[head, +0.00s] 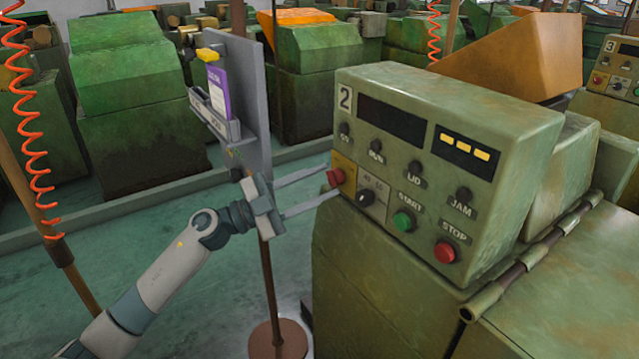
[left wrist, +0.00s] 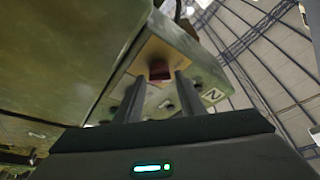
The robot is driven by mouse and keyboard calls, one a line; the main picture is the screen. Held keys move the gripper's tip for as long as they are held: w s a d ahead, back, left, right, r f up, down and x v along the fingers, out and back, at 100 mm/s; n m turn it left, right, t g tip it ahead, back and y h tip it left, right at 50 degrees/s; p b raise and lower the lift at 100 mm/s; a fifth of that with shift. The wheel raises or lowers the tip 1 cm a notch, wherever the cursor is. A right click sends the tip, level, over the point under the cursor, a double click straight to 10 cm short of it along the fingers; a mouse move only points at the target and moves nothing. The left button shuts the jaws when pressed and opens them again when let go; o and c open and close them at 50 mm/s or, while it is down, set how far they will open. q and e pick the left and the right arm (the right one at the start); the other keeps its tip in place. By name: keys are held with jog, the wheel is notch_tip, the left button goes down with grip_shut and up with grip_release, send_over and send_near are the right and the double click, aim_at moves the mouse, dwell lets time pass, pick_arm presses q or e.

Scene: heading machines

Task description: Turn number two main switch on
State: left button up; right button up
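The number two machine's control panel (head: 400,150) is green, with a "2" label (head: 345,98) at its upper left. Its main switch is a red knob (head: 336,177) on a yellow plate (head: 344,163) at the panel's left end. My left gripper (head: 334,179) is open, its two long fingers reaching to the knob from the left. In the left wrist view the red knob (left wrist: 160,72) shows between and just beyond the fingertips, with gaps at both sides; contact cannot be made out. The knob's on or off position is not readable. My right gripper is out of view.
Beside the knob are a black selector (head: 365,199), a green START button (head: 403,221) and a red STOP button (head: 445,251). Three yellow lamps (head: 464,146) are lit or bright. A grey post panel (head: 235,100) with a purple booklet stands behind my left wrist.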

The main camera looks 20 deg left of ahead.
pick_arm(q)
jog(key=c, duration=0.6)
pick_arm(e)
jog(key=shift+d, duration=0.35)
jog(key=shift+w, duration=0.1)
